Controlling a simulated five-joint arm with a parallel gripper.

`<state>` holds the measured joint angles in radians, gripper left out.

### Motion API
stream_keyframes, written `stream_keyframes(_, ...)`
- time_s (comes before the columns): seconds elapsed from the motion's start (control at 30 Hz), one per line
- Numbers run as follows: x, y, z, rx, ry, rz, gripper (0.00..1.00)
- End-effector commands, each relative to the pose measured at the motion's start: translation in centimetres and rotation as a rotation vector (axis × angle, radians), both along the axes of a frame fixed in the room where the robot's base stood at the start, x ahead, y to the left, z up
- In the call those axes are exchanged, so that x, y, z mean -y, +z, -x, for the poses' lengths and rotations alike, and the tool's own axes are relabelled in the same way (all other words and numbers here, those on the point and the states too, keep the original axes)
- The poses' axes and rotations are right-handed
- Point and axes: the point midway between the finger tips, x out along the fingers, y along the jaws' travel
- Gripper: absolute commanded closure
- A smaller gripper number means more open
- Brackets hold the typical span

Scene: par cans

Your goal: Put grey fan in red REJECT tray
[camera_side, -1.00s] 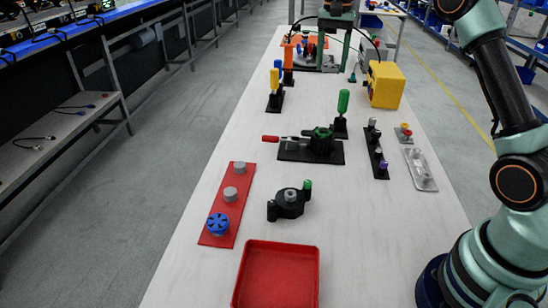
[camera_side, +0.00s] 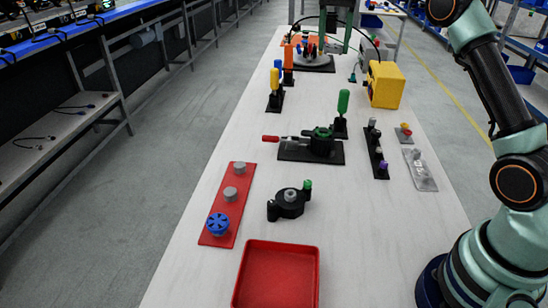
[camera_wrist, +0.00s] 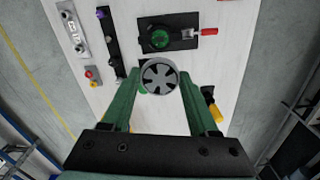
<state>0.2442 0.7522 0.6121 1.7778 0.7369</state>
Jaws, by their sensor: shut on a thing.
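The grey fan (camera_wrist: 158,76), a round disc with dark slots, sits between the two green fingers of my gripper (camera_wrist: 160,80) in the wrist view. The gripper is shut on it and holds it above the table. In the side view my gripper shows only in part at the top edge, over the far end of the table, and I cannot make out the fan there. The red tray (camera_side: 278,278) stands at the near end of the table and looks empty. No REJECT lettering is readable on it.
A red strip (camera_side: 215,238) with a blue fan (camera_side: 218,224) and grey knobs lies left of the tray. A black holder (camera_side: 289,204), a black plate with a green clamp (camera_side: 320,141), a green-topped post (camera_side: 343,103) and a yellow box (camera_side: 386,84) stand along the table.

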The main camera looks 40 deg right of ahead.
Motion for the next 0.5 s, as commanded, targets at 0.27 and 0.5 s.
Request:
stream_keyframes(0.27, -1.7, 0.0, -0.1, 0.001, 0.046, 0.001, 0.93)
stream_keyframes(0.5, -10.8, -0.8, 0.6, 0.0, 0.317, 0.0, 0.93)
